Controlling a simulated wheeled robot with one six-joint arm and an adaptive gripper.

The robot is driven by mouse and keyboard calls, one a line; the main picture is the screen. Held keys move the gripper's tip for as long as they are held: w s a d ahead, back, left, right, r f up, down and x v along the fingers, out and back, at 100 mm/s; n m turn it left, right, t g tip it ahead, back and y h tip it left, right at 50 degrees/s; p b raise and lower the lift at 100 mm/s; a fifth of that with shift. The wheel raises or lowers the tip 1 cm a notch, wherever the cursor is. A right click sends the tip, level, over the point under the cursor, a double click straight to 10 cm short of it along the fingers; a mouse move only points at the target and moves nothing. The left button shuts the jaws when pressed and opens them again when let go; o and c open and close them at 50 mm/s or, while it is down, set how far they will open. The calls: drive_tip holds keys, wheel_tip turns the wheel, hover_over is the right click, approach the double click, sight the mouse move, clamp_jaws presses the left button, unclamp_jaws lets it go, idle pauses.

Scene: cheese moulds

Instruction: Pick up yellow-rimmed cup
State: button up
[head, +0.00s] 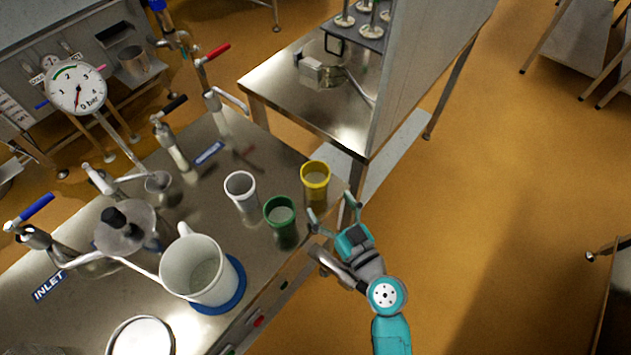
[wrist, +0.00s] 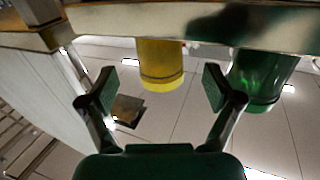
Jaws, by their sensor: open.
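The yellow-rimmed cup (head: 316,187) stands upright near the right-hand corner of the steel table. My gripper (head: 333,208) is open and empty just beyond the table edge, its fingers pointing towards this cup. In the wrist view the scene appears upside down. The yellow cup (wrist: 160,65) shows between my two open fingertips (wrist: 159,86), in front of them and apart from them. The green cup (head: 280,220) stands close beside the yellow one. It also shows in the wrist view (wrist: 260,80), just past the right-hand finger.
A white cup (head: 241,194) stands left of the green cup. A large white jug (head: 195,270) sits on a blue round base. Valves and a pressure gauge (head: 77,88) are at the left. A second steel table (head: 290,85) with a tall panel stands behind.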

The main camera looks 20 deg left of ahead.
sight(321, 191)
drive_tip(key=shift+x, duration=3.55)
drive_tip(key=shift+r, duration=0.15)
drive_tip(key=c, duration=1.3)
